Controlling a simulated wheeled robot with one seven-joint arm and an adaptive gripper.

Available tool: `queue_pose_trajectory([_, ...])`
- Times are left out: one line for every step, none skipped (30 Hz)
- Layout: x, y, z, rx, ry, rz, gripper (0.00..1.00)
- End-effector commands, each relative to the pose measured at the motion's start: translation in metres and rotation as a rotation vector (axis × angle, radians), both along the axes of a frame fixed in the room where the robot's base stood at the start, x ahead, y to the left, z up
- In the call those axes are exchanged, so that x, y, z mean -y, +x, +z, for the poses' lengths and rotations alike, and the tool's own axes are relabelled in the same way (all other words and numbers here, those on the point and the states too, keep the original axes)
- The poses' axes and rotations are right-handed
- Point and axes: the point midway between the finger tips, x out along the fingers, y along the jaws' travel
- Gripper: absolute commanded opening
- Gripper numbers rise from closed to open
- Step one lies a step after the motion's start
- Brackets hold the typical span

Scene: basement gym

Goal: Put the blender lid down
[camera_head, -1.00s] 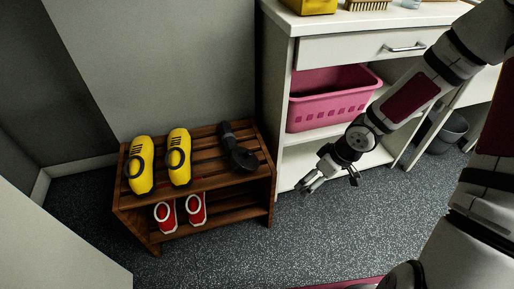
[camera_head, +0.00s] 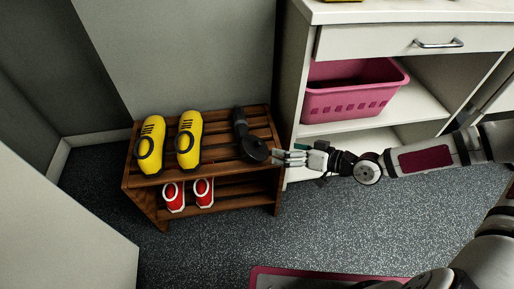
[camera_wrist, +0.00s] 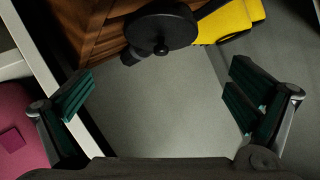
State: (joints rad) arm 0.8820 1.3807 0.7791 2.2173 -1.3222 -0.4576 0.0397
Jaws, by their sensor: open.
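A black round disc with a small knob (camera_head: 253,150), which may be the blender lid, is at the right end of the wooden rack's top (camera_head: 222,153). A black elongated part runs back from it; I cannot tell if they are one piece. In the wrist view the disc (camera_wrist: 160,30) is at the top centre, beyond the fingertips. My gripper (camera_head: 278,157) is just right of the disc, reaching in from the right. In the wrist view my gripper (camera_wrist: 160,88) is open, fingers wide apart, with nothing between them.
Two yellow shoes (camera_head: 188,140) stand left on the rack's top, and red shoes (camera_head: 203,191) on its lower shelf. A white cabinet (camera_head: 385,15) with a pink basket (camera_head: 350,95) stands close on the right. Speckled floor in front is mostly clear; a pink-edged mat (camera_head: 300,272) lies at the bottom.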

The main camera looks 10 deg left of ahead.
Motion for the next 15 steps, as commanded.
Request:
queue_pose_trajectory([-0.010, 0.004, -0.006, 0.000, 0.000, 0.004, 1.00])
queue_pose_trajectory([-0.014, 0.006, -0.008, 0.000, -0.001, 0.003, 1.00])
queue_pose_trajectory([-0.020, 0.009, -0.010, 0.001, -0.001, 0.003, 1.00])
queue_pose_trajectory([-0.023, 0.011, -0.011, 0.001, -0.002, 0.002, 1.00])
queue_pose_trajectory([-0.027, 0.012, -0.012, 0.001, -0.001, 0.003, 1.00])
queue_pose_trajectory([-0.030, 0.014, -0.014, 0.000, -0.002, 0.001, 1.00])
queue_pose_trajectory([-0.032, 0.015, -0.015, 0.000, -0.002, 0.001, 1.00])
queue_pose_trajectory([-0.034, 0.016, -0.015, 0.001, -0.003, 0.001, 1.00])
queue_pose_trajectory([-0.036, 0.017, -0.016, 0.000, -0.002, 0.000, 1.00])
queue_pose_trajectory([-0.037, 0.017, -0.016, 0.000, -0.002, 0.000, 1.00])
queue_pose_trajectory([-0.038, 0.018, -0.017, 0.000, -0.002, 0.000, 1.00])
queue_pose_trajectory([-0.040, 0.019, -0.018, 0.001, -0.003, 0.001, 1.00])
queue_pose_trajectory([-0.042, 0.019, -0.019, 0.000, -0.003, 0.002, 1.00])
queue_pose_trajectory([-0.045, 0.020, -0.021, -0.001, -0.003, 0.002, 1.00])
queue_pose_trajectory([-0.051, 0.021, -0.025, -0.001, -0.003, 0.003, 1.00])
